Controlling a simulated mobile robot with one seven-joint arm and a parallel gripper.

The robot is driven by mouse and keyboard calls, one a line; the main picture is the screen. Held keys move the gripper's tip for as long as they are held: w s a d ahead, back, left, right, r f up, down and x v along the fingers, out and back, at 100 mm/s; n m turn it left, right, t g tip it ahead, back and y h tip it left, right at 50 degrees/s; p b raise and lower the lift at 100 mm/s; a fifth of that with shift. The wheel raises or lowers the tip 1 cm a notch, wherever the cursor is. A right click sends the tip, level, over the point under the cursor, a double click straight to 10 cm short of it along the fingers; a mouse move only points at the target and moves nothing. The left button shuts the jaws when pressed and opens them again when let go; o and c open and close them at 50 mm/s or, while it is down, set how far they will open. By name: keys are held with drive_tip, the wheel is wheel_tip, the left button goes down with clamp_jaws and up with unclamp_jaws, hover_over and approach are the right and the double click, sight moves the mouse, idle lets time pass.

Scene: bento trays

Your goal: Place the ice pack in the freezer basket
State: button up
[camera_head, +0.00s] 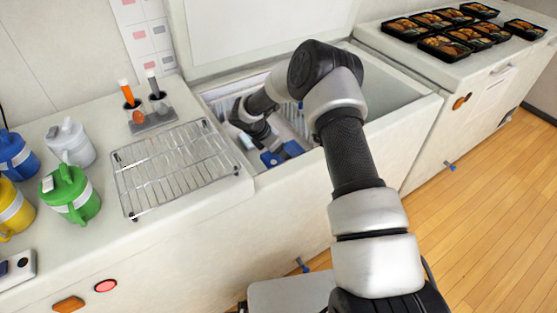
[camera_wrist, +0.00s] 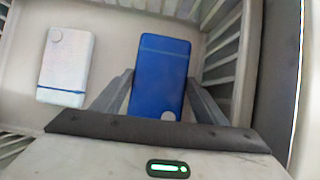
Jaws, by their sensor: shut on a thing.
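A blue ice pack (camera_wrist: 162,62) is between the two grey fingers of my gripper (camera_wrist: 160,80) in the wrist view. My gripper is shut on it. In the head view, my gripper (camera_head: 277,151) reaches down inside the open chest freezer, and part of the blue pack (camera_head: 292,149) shows there. The freezer basket (camera_wrist: 234,45) has pale slatted walls around the held pack. A white pack (camera_wrist: 66,65) with a blue stripe lies on the basket floor to the left. I cannot tell whether the blue pack touches the floor.
The freezer lid (camera_head: 262,30) stands open behind. A wire rack (camera_head: 172,168) lies on the counter at left, near several coloured jugs (camera_head: 72,195) and a holder (camera_head: 152,120) with two handled tools. Several bento trays (camera_head: 443,47) sit on the closed freezer (camera_head: 470,72) at right.

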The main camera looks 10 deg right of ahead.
sight(281, 160)
drive_tip(key=shift+f+b, duration=0.3)
drive_tip(key=shift+f, duration=1.95)
drive_tip(key=shift+f, duration=0.2)
drive_tip(key=o, duration=1.4)
drive_tip(key=shift+r, duration=0.1)
